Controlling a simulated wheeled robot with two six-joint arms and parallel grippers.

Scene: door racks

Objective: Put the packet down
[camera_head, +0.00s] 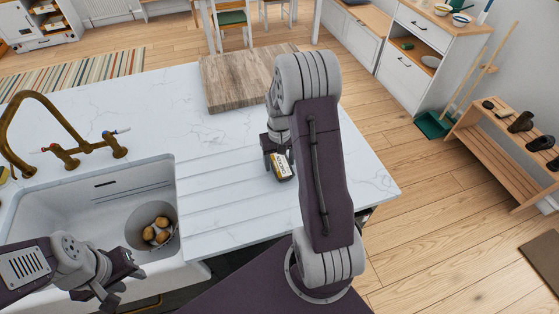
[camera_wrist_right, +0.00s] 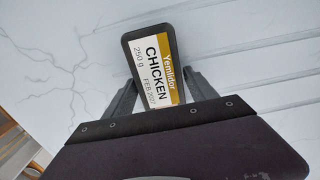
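The packet (camera_head: 281,168) is small and dark with a white and yellow label. In the right wrist view the packet (camera_wrist_right: 158,67) reads "CHICKEN 250 g". My right gripper (camera_head: 279,159) has a finger on each side of the packet and is shut on it, over the white marble counter (camera_head: 225,195). The packet is low over the counter; I cannot tell whether it touches the surface. My left gripper (camera_head: 123,279) is open and empty near the front of the sink.
A wooden board (camera_head: 235,80) lies at the back of the counter. The white sink (camera_head: 95,210) is at left, with a bowl of potatoes (camera_head: 153,232) in it and a brass tap (camera_head: 45,115) behind. The ribbed counter around the packet is clear.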

